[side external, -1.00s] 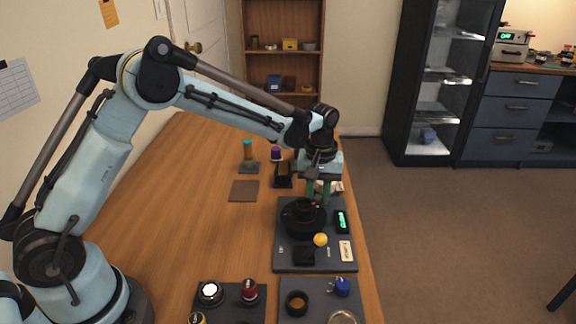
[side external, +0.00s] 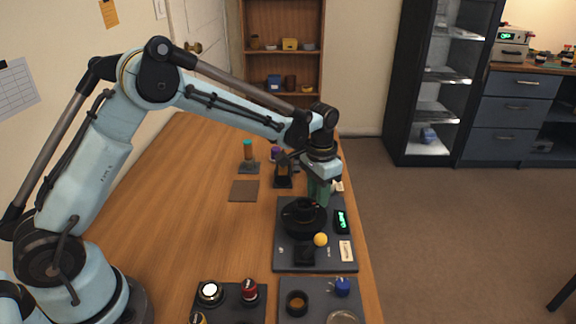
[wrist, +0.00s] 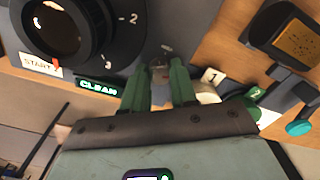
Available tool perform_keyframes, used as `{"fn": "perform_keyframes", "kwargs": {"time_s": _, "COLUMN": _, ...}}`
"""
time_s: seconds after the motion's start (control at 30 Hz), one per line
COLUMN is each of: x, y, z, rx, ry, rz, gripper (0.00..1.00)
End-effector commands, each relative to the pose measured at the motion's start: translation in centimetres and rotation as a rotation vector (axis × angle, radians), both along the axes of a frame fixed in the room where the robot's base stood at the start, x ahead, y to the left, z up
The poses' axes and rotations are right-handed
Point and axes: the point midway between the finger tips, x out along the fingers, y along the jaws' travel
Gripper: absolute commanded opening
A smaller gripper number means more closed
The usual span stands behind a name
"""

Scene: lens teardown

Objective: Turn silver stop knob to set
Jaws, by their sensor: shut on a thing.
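The silver stop knob (wrist: 159,68) shows between my green fingertips in the wrist view, at the edge of the dark grey board (wrist: 185,15). My gripper (wrist: 160,78) is shut on it, with a finger on each side. In the side view my gripper (side external: 318,202) points down at the far end of the board, and the knob is hidden there. The black lens ring (wrist: 62,30) lies beside the knob, with marks 2 and 3 and a START label (wrist: 40,65). I cannot make out a set mark.
A lit green CLEAN display (wrist: 98,87) sits near the fingers, as does a cream round part (wrist: 207,93) by a white tag 1 (wrist: 213,76). A yellow ball (side external: 320,240) is on the board. The brown mat (side external: 244,191) is bare.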

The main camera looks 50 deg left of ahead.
Motion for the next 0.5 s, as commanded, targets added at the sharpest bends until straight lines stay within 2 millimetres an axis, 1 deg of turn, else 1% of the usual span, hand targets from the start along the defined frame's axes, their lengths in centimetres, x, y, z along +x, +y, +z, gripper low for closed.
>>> {"fn": "perform_keyframes", "kwargs": {"time_s": 0.23, "x": 0.03, "y": 0.02, "z": 0.12, "rx": 0.001, "ry": 0.000, "rz": -0.139, "gripper": 0.00}}
{"fn": "perform_keyframes", "kwargs": {"time_s": 0.5, "x": 0.04, "y": 0.02, "z": 0.13, "rx": 0.001, "ry": -0.001, "rz": -0.209, "gripper": 0.00}}
